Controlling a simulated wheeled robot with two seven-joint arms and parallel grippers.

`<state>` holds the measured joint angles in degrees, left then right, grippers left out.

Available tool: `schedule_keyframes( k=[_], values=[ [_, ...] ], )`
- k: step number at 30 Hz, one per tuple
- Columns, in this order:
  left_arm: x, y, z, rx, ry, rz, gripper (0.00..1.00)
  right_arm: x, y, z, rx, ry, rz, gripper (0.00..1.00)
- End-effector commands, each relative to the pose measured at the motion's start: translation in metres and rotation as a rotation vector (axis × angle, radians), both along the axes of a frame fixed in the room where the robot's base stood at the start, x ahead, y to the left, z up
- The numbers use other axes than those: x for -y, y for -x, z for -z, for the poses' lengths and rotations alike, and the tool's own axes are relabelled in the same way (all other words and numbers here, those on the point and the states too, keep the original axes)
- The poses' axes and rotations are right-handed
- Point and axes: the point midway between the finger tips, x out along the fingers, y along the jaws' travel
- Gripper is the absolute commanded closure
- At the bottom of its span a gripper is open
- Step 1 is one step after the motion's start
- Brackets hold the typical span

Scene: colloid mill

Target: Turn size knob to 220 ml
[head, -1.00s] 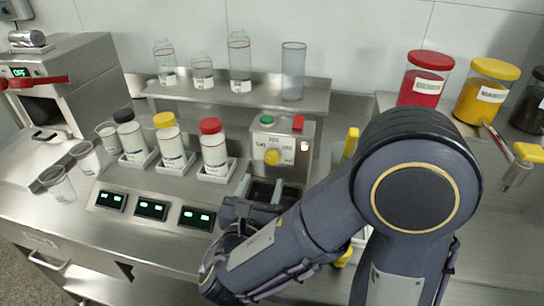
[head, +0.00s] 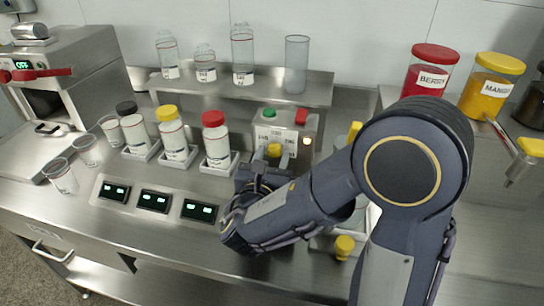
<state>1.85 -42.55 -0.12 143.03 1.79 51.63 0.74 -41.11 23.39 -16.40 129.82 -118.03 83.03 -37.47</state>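The yellow size knob (head: 274,149) is on the front of a grey metal control box (head: 312,128), below a label plate with size markings too small to read. My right gripper (head: 272,158) is in front of the knob, with one finger on each side of it. The fingers look apart, and I cannot tell whether they touch the knob. The gripper and wrist hide the lower part of the box. The knob's exact pointing direction is unclear. My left gripper is out of view.
The box has a green button (head: 268,113), a red button (head: 301,116) and a lit lamp (head: 306,141). Bottles with red (head: 213,118), yellow (head: 167,112) and black caps stand at its left. A shelf (head: 200,98) with glassware is behind. My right arm covers the counter at right.

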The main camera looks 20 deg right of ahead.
Motion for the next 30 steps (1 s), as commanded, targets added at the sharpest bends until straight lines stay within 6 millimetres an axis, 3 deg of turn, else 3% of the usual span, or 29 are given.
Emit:
schedule_keyframes(
  k=[1, 7, 19, 30],
  values=[
    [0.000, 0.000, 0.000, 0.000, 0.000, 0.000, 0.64, 0.000, 0.000, 0.000, 0.000, 0.000, 0.000, 0.64],
    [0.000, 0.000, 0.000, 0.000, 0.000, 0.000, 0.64, 0.000, 0.000, 0.000, 0.000, 0.000, 0.000, 0.90],
    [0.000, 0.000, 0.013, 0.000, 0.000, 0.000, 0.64, 0.000, 0.000, 0.003, 0.052, -0.069, 0.000, 0.91],
    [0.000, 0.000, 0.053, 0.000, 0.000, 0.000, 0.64, 0.000, 0.000, 0.006, 0.234, -0.311, 0.000, 0.91]
  ],
)
